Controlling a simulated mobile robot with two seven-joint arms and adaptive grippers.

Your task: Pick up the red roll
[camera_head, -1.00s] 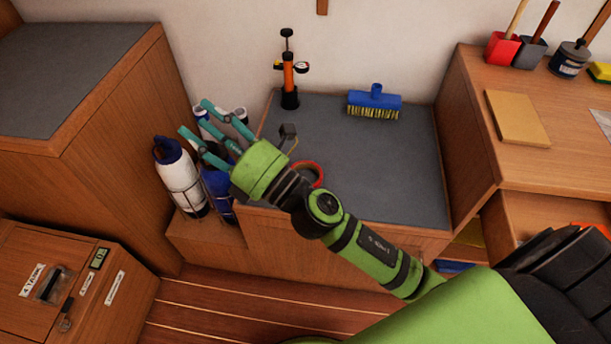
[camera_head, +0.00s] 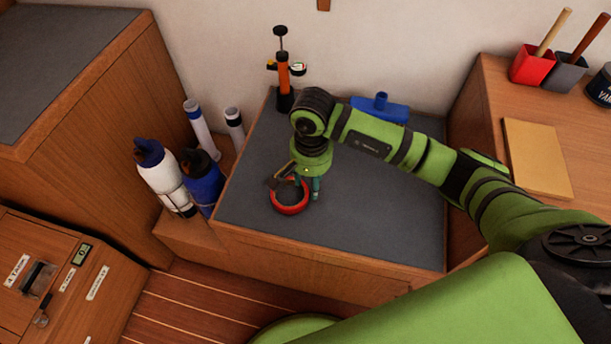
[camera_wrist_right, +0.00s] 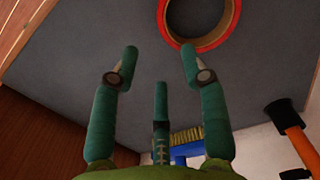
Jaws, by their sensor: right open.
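The red roll (camera_head: 289,196) is a ring lying flat on the dark grey top of the low cabinet, near its front left. My right gripper (camera_head: 316,188) points down just right of the roll, with its teal fingers close to the roll's right rim. In the right wrist view the roll (camera_wrist_right: 199,47) shows at the top, cut off by the frame edge. There my right gripper (camera_wrist_right: 160,62) has its fingers spread with nothing between them; one fingertip is near the roll's rim. My left gripper is not in view.
An orange pump (camera_head: 284,80) and a blue brush (camera_head: 380,107) stand at the back of the cabinet top (camera_head: 380,215). The top's front right is clear.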

